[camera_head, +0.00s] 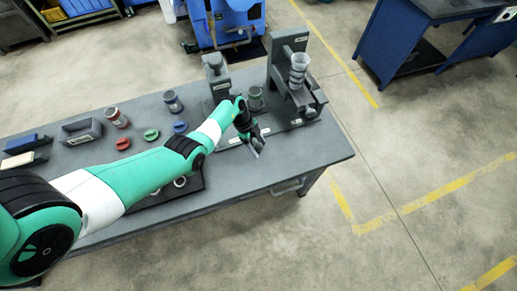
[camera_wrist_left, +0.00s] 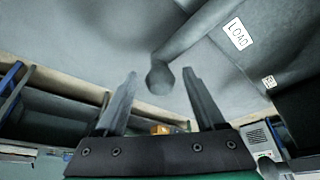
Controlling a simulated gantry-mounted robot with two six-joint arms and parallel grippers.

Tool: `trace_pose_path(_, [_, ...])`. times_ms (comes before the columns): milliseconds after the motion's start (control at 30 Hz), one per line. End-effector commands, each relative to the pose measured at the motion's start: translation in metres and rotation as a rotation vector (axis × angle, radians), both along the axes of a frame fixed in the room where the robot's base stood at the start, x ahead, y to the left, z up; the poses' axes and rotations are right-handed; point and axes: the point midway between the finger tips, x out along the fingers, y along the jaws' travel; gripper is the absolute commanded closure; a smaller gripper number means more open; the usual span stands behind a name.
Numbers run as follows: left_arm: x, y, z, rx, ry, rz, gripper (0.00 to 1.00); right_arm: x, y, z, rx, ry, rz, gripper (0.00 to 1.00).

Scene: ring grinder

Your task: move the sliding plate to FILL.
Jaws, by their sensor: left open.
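My left gripper (camera_head: 254,146) hangs over the front right part of the table, in front of the dark grey grinder (camera_head: 283,70). In the left wrist view the gripper (camera_wrist_left: 160,76) is open, with its two fingers apart. A grey bar with a rounded knob (camera_wrist_left: 160,79) shows between the fingertips, with gaps on both sides. Whether it is level with the tips I cannot tell. Beside the bar is a grey surface with a white LOAD label (camera_wrist_left: 237,33). I cannot make out a FILL label or the sliding plate's outline. My right gripper is not in view.
A clear, ringed hopper (camera_head: 299,66) stands on the grinder. Several cups, red, green and blue discs and a grey bin (camera_head: 80,131) lie left on the table (camera_head: 300,156). The table's front right is clear.

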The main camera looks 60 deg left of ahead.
Motion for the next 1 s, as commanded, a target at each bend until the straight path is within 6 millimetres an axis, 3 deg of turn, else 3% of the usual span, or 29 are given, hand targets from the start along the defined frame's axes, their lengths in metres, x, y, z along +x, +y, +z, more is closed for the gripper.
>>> trace_pose_path(300, [0.0017, -0.0017, -0.0044, 0.001, -0.001, 0.000, 0.29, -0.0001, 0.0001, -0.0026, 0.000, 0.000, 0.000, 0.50])
trace_pose_path(700, [0.0015, -0.0017, -0.0046, 0.001, -0.001, 0.000, 0.99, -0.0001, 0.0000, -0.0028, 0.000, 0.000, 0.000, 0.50])
trace_pose_path(1000, [0.0013, -0.0017, -0.0046, 0.001, -0.001, 0.000, 1.00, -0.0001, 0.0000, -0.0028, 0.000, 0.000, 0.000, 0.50])
